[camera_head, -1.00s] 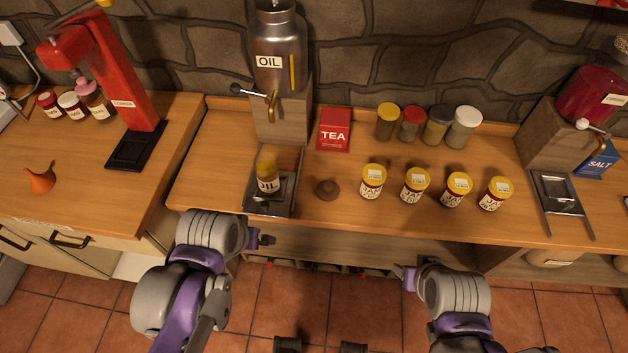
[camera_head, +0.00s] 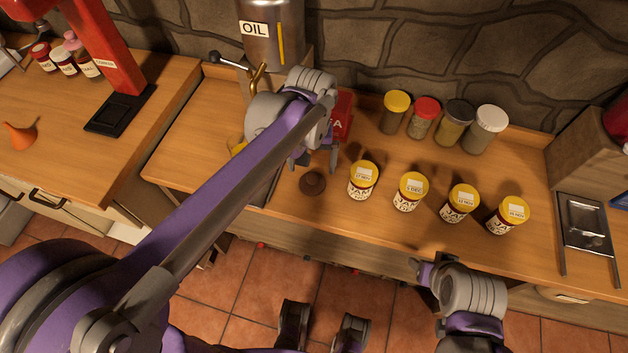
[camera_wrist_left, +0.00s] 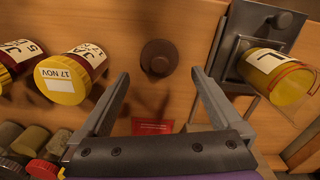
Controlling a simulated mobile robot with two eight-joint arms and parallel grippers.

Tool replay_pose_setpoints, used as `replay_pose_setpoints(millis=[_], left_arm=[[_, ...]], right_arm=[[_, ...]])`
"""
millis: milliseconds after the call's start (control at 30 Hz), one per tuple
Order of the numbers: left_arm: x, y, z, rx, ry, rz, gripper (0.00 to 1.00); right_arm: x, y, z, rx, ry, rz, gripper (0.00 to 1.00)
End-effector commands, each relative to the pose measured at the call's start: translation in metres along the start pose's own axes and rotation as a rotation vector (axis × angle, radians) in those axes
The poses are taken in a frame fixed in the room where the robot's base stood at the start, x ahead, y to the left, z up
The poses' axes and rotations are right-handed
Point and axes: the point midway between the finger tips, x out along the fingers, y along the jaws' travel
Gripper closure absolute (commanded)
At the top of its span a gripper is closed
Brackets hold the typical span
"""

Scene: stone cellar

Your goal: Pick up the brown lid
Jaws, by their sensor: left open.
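The brown lid (camera_head: 313,182) is a small round cap with a knob. It lies on the wooden counter (camera_head: 250,222), left of the nearest jam jar. In the left wrist view the lid (camera_wrist_left: 159,57) shows ahead of the two fingers, near the middle. My left gripper (camera_head: 317,160) is above the counter just behind the lid, open and empty; its fingers also show in the left wrist view (camera_wrist_left: 152,98). My right gripper (camera_head: 428,268) is in front of the counter, away from the lid; its jaw opening is unclear.
Several yellow-lidded jam jars (camera_head: 362,180) stand right of the lid. Spice jars (camera_head: 423,118) stand behind them. The red tea box (camera_head: 343,115) is partly hidden by my left arm. An oil jar (camera_wrist_left: 277,78) on a metal stand is close on the other side.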

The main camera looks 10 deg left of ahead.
Motion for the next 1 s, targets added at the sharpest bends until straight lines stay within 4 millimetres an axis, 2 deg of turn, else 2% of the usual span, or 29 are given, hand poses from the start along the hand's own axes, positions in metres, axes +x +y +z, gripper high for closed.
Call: replay_pose_setpoints(millis=[267, 500, 600, 833, 1000], left_arm=[[0.026, 0.000, -0.001, 0.000, 0.001, 0.000, 0.00], [0.061, -0.001, -0.001, 0.000, 0.001, 0.001, 0.00], [0.067, -0.001, -0.001, 0.000, 0.001, 0.001, 0.00], [0.068, -0.001, -0.001, 0.001, 0.001, 0.001, 0.00], [0.068, -0.001, -0.001, 0.001, 0.001, 0.001, 0.31]], right_arm=[[0.003, 0.000, 0.002, 0.000, -0.001, 0.000, 0.42], [0.007, 0.000, 0.004, 0.000, -0.003, 0.000, 0.42], [0.008, 0.000, 0.004, 0.000, -0.003, 0.000, 0.42], [0.007, 0.000, 0.004, 0.000, -0.003, 0.000, 0.42], [0.007, 0.000, 0.004, 0.000, -0.003, 0.000, 0.42]])
